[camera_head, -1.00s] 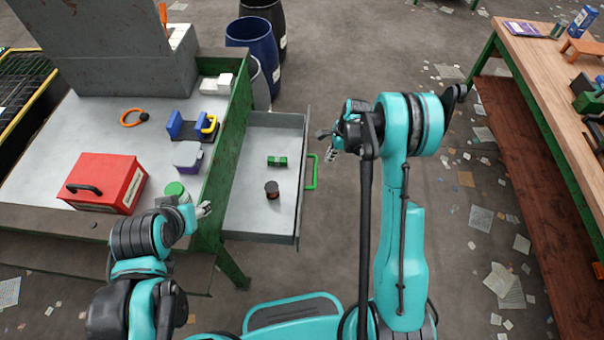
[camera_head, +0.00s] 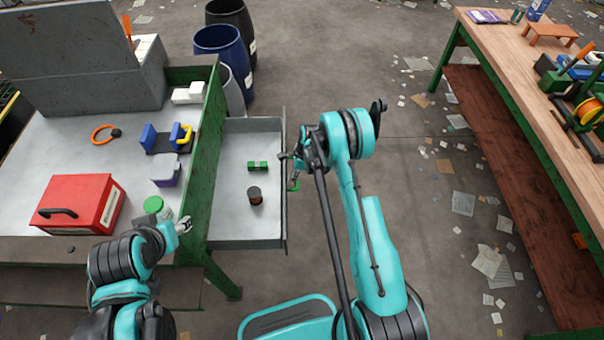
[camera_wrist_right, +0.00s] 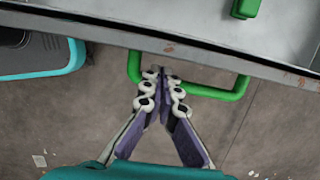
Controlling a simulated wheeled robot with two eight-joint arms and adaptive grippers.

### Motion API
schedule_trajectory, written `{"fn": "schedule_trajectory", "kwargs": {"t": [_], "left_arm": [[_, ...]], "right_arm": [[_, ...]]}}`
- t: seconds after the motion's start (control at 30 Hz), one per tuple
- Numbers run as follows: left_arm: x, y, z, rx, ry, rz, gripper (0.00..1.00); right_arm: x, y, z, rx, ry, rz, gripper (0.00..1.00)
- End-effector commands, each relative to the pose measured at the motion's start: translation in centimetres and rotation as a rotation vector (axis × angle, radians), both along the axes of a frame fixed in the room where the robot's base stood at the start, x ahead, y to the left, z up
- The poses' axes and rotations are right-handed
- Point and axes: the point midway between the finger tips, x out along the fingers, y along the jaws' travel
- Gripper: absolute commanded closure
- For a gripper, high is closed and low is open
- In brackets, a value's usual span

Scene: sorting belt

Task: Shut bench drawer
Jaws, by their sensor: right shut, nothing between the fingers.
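The bench drawer (camera_head: 233,226) stands pulled out from the green-sided bench. It is grey, with a green item (camera_head: 258,166) and a dark round jar (camera_head: 255,196) inside. Its green handle (camera_wrist_right: 235,91) is on the outer front. My right gripper (camera_wrist_right: 160,75) is shut and empty, its fingertips at the handle bar in the right wrist view; whether they touch it I cannot tell. In the head view my right gripper (camera_head: 290,160) is beside the drawer front, partly hidden by its arm. My left gripper (camera_head: 184,225) is over the bench's near edge, too small to read.
On the bench (camera_head: 75,150) are a red toolbox (camera_head: 85,205), a green-lidded jar (camera_head: 155,206) and blue-and-yellow parts (camera_head: 165,138). Barrels (camera_head: 220,45) stand behind. A wooden table (camera_head: 530,75) is at the right. Between lies floor with scattered papers.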

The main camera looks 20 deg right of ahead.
Motion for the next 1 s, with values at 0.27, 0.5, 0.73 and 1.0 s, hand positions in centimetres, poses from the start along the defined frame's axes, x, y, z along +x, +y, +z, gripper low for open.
{"fn": "schedule_trajectory", "kwargs": {"t": [0.27, 0.5, 0.73, 1.0], "left_arm": [[0.0, 0.0, -0.1, 0.000, 0.000, 0.000, 0.51], [0.0, 0.0, -0.1, 0.000, 0.000, 0.000, 0.51], [0.0, 0.0, -0.6, 0.000, 0.000, 0.000, 0.51], [0.0, 0.0, -2.2, 0.000, 0.000, 0.000, 0.51]], "right_arm": [[0.3, 1.0, 0.1, 0.000, 0.000, 0.000, 1.00], [0.3, 1.0, 0.1, 0.000, 0.000, 0.000, 1.00], [0.6, 2.3, 0.0, 0.000, 0.000, 0.002, 1.00], [2.1, 7.5, -0.2, 0.001, -0.002, 0.006, 1.00]]}}
